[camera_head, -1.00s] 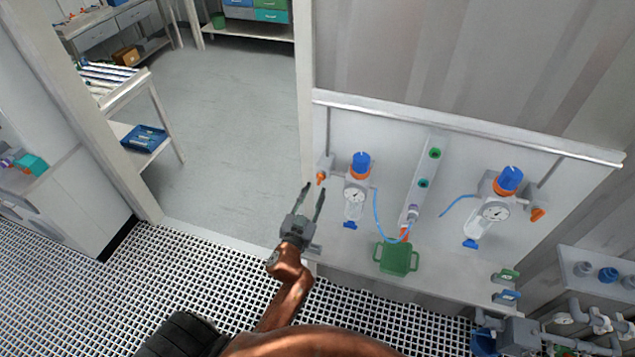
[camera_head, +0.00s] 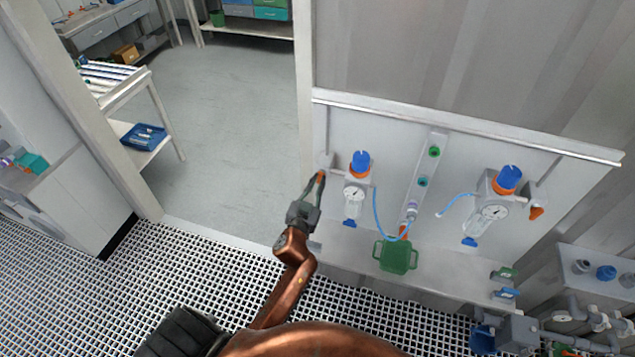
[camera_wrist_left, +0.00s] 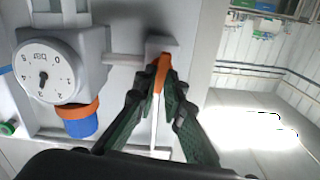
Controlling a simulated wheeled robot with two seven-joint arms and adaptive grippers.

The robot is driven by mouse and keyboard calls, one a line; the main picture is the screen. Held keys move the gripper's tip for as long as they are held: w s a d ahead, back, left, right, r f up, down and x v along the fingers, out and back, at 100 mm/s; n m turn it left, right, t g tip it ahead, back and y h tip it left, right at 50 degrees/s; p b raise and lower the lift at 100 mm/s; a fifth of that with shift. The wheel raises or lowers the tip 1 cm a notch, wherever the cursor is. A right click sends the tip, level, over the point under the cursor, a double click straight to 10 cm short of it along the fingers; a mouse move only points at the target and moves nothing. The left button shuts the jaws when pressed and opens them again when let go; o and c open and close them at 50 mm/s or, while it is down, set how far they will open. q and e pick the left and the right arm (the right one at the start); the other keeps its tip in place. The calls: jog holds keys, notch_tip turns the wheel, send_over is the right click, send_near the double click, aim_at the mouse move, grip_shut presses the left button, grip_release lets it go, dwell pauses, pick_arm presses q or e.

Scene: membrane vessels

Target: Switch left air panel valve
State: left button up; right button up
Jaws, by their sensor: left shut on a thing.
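The left air panel valve has a small orange handle (camera_head: 320,176) at the left end of the white panel, beside the left regulator (camera_head: 354,190) with its blue knob and round gauge. My left gripper (camera_head: 316,183) is at this handle with its fingers closed in around it. In the left wrist view the orange handle (camera_wrist_left: 160,74) sits between the fingertips of the gripper (camera_wrist_left: 160,88), which is shut on it. The regulator's gauge (camera_wrist_left: 45,72) is left of the gripper there. The fingertips partly hide the handle. My right gripper is not in view.
A second regulator (camera_head: 494,208) with its own orange handle (camera_head: 537,213) is at the panel's right. A blue hose (camera_head: 385,228) hangs near a green container (camera_head: 395,256) on the ledge. An open doorway with clear floor (camera_head: 230,110) lies left of the panel.

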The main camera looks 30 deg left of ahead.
pick_arm(q)
jog(key=shift+m, duration=0.3)
grip_shut()
jog(key=m, duration=0.2)
jog(key=shift+m+p, duration=0.3)
jog(key=m, duration=0.4)
jog(key=shift+d+m+p, duration=0.15)
jog(key=shift+m+p, duration=0.15)
jog(key=shift+f+m+p, duration=0.15)
jog(key=shift+m+p, duration=0.05)
jog(key=shift+m, duration=1.85)
jog(key=shift+f+m+p, duration=0.1)
jog(key=shift+m+p, duration=0.1)
jog(key=shift+m, duration=1.85)
